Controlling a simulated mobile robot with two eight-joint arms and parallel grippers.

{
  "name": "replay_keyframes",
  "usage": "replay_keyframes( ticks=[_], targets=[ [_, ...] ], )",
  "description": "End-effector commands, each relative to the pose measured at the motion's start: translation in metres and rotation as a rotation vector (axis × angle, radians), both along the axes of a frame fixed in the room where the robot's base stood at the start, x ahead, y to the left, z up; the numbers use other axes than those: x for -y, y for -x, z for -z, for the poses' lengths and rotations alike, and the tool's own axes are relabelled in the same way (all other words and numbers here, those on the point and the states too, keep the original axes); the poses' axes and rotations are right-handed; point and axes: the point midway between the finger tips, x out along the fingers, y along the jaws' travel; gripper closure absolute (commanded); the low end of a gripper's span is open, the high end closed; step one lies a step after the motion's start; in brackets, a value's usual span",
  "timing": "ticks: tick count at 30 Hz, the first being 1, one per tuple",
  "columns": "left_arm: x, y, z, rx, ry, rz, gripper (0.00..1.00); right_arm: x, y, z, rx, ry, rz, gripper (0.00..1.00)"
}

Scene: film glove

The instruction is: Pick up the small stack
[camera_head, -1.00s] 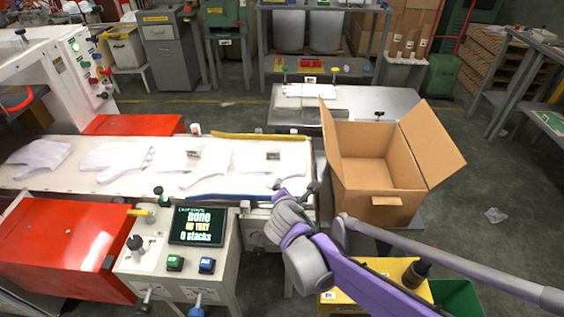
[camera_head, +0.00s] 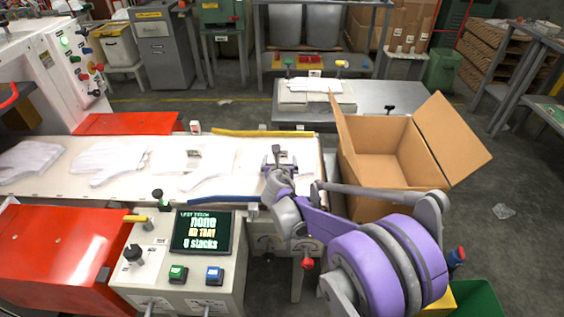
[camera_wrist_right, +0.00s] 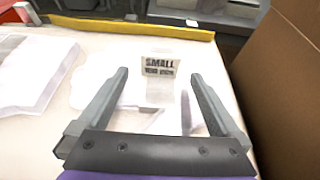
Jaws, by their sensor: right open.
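The small stack is a white glove stack on the belt, with an upright paper band (camera_wrist_right: 160,65) reading "SMALL" in the right wrist view. My right gripper (camera_wrist_right: 160,77) is open over it, with one finger on each side of the band and space on both sides. In the head view my right gripper (camera_head: 279,159) is over the right end of the white belt (camera_head: 60,188) and hides most of this stack. My left gripper is not in view.
Other white glove stacks lie to the left on the belt, the nearest (camera_head: 213,166) close by. An open cardboard box (camera_head: 378,205) stands right of the belt end. A yellow rail (camera_head: 255,133) and a blue rail (camera_head: 225,199) edge the belt. A control panel (camera_head: 203,232) stands in front.

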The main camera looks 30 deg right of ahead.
Motion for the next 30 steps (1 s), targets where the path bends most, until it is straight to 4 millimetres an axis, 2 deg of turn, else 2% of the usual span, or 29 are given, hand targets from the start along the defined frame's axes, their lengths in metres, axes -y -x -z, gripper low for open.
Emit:
replay_keyframes(
  ticks=[3, 6, 14, 27, 29, 30],
  targets=[
    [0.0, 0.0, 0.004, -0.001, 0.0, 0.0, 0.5, 0.009, -0.014, 0.008, 0.0, 0.0, 0.001, 0.0],
    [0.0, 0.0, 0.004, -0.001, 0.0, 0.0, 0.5, 0.013, -0.021, 0.01, 0.0, 0.0, 0.0, 0.0],
    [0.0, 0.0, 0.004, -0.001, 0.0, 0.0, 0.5, 0.014, -0.022, 0.011, 0.0, 0.0, 0.0, 0.02],
    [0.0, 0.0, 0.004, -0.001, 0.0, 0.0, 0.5, 0.014, -0.022, 0.01, 0.0, -0.001, 0.0, 0.81],
    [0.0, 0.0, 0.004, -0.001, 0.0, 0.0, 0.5, 0.014, -0.022, 0.01, 0.0, -0.001, 0.0, 0.9],
    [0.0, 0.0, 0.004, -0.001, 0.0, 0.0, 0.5, 0.014, -0.022, 0.01, 0.0, -0.001, 0.0, 0.9]
  ],
)
